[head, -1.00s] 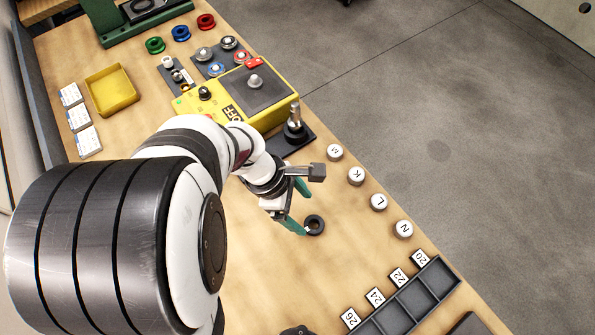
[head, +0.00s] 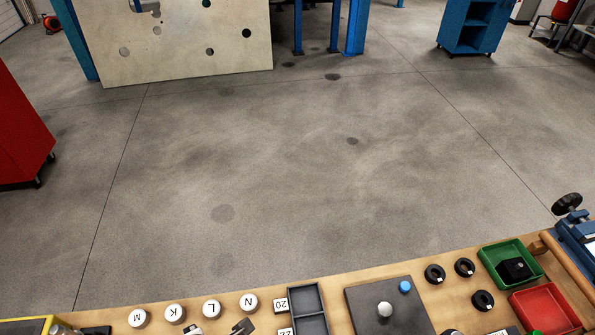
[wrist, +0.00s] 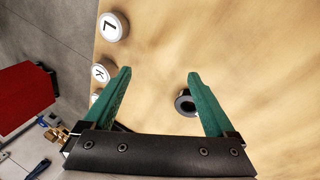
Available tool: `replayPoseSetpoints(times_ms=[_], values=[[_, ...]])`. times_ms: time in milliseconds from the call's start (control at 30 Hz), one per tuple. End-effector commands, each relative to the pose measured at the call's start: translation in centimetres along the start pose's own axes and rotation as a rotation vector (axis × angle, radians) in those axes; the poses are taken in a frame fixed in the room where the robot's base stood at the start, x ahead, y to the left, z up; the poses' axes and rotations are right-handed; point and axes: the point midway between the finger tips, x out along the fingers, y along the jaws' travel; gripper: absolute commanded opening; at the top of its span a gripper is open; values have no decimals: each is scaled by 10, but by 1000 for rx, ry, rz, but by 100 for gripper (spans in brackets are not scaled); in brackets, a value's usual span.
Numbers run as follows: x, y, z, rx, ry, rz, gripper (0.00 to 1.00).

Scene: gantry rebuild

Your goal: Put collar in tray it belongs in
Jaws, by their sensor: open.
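A dark ring-shaped collar (wrist: 185,104) lies on the wooden bench in the wrist view, partly behind the right finger. My gripper (wrist: 159,73) is open, with two green fingers apart; the collar lies just inside the right finger, and I see no grip on it. In the head view, a green tray (head: 488,262) holding a black block and a red tray (head: 520,301) stand at the lower right. Several black rings, among them one (head: 434,274) and another (head: 464,267), lie on the bench left of these trays.
Round white-topped weights M (head: 138,317), K (head: 174,313), L (head: 212,308) and N (head: 248,303) line the bench edge. A black divided bin (head: 292,291) with number labels stands beside them. A dark plate (head: 362,304) carries a grey knob and a blue piece.

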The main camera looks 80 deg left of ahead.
Motion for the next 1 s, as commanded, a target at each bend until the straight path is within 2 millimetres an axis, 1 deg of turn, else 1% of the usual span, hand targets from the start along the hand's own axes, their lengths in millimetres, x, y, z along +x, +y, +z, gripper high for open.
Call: replayPoseSetpoints(times_ms=[33, 100, 167, 200, 300, 333, 367, 433, 600, 700, 933, 967, 1000], values=[[4, -11, 12, 110, 90, 6, 90], [2, -24, 13, 251, 236, 15, 90], [-3, -38, 8, 376, 347, 4, 90], [-7, -47, 2, 462, 412, -10, 90], [-19, -60, -10, 624, 533, -37, 90], [-22, -61, -12, 654, 556, -41, 90], [-23, -62, -15, 676, 573, -45, 90], [-18, -62, -21, 697, 592, -51, 90], [6, -58, -37, 693, 592, -51, 90], [14, -55, -41, 693, 590, -48, 90], [16, -54, -42, 692, 590, -45, 90], [16, -54, -42, 692, 590, -45, 87], [16, -54, -42, 692, 590, -45, 80]])
